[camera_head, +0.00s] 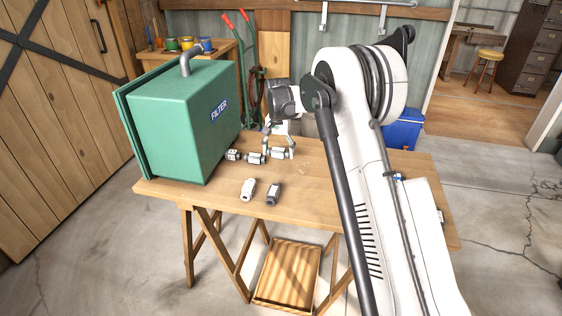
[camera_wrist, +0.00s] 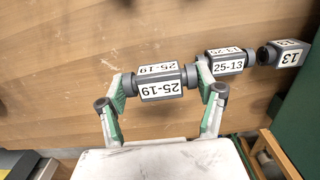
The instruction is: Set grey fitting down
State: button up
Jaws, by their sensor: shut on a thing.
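My gripper (camera_wrist: 160,87) is shut on a grey fitting (camera_wrist: 160,84) with white "25-19" labels, its fingers at the fitting's two ends. In the head view this fitting (camera_head: 281,153) is at the right end of a row, at or just above the bench top; I cannot tell whether it touches the wood. A smaller fitting marked "13" (camera_wrist: 290,53) follows in the row.
The green filter box (camera_head: 180,125) stands on the wooden bench (camera_head: 330,185) left of the row. A whitish fitting (camera_head: 248,189) and a dark grey fitting (camera_head: 273,194) lie nearer the front edge. A wooden tray (camera_head: 268,275) is below the bench.

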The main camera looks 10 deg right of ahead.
aim_at(281, 166)
jog(key=shift+w+d+f, duration=0.55)
jog(key=shift+d+f, duration=0.1)
jog(key=shift+f, duration=1.85)
jog(key=shift+f+b, duration=0.15)
jog(key=shift+b, duration=0.15)
jog(key=o, duration=0.9)
